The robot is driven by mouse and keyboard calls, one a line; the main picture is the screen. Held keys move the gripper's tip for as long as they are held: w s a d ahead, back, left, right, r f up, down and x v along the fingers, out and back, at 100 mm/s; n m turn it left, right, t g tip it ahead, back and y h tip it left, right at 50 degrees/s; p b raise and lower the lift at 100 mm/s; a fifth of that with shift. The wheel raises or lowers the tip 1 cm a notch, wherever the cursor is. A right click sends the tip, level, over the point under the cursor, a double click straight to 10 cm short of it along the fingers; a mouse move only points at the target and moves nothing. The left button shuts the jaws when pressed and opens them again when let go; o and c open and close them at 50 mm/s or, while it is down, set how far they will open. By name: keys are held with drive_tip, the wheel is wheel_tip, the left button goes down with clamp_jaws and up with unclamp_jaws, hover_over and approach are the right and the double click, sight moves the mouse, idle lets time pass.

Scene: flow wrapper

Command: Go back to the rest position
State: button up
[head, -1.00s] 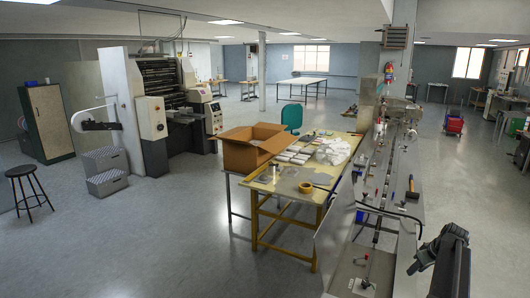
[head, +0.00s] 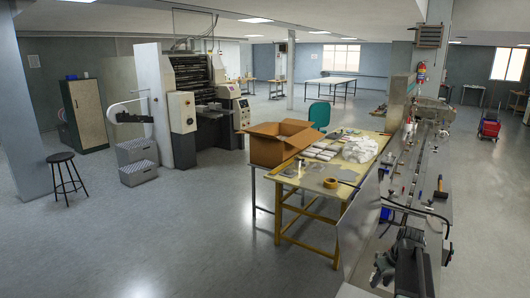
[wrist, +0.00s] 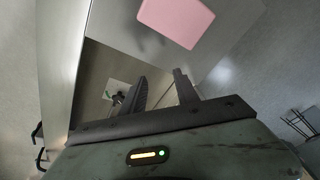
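My gripper (wrist: 160,85) shows in the wrist view with its two dark fingers apart and nothing between them. Its fingers point over a metal surface with a darker recess below. A flat pink piece (wrist: 177,21) lies beyond the fingertips at the top of the wrist view. In the head view, my dark arm is low at the lower right, by the near end of the flow wrapper (head: 412,180). The fingers cannot be made out clearly there.
A black stool (head: 66,175) stands far left. The floor (head: 190,235) at front left is clear.

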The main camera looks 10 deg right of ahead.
drive_tip(key=shift+g, duration=0.7)
drive_tip(key=a+f+b, duration=0.1)
drive_tip(key=a, duration=0.4)
drive_tip(key=s+a+f, duration=0.1)
drive_tip(key=a, duration=0.4)
drive_tip(key=s+a+f+b, duration=0.1)
drive_tip(key=a+f, duration=0.1)
drive_tip(key=a, duration=0.3)
drive_tip(key=shift+a+b, duration=0.25)
drive_tip(key=shift+b, duration=0.05)
drive_tip(key=s+a+f+b, duration=0.1)
drive_tip(key=s+a, duration=0.1)
drive_tip(key=a, duration=0.3)
drive_tip(key=s+a+f+g+b, duration=0.1)
drive_tip(key=s+a, duration=0.2)
drive_tip(key=a, duration=0.3)
drive_tip(key=s+a+f+h+b, duration=0.1)
drive_tip(key=s+a, duration=0.1)
drive_tip(key=a, duration=0.4)
drive_tip(key=shift+s+m, duration=0.25)
drive_tip(key=shift+m, duration=0.05)
drive_tip(key=shift+a+f, duration=0.1)
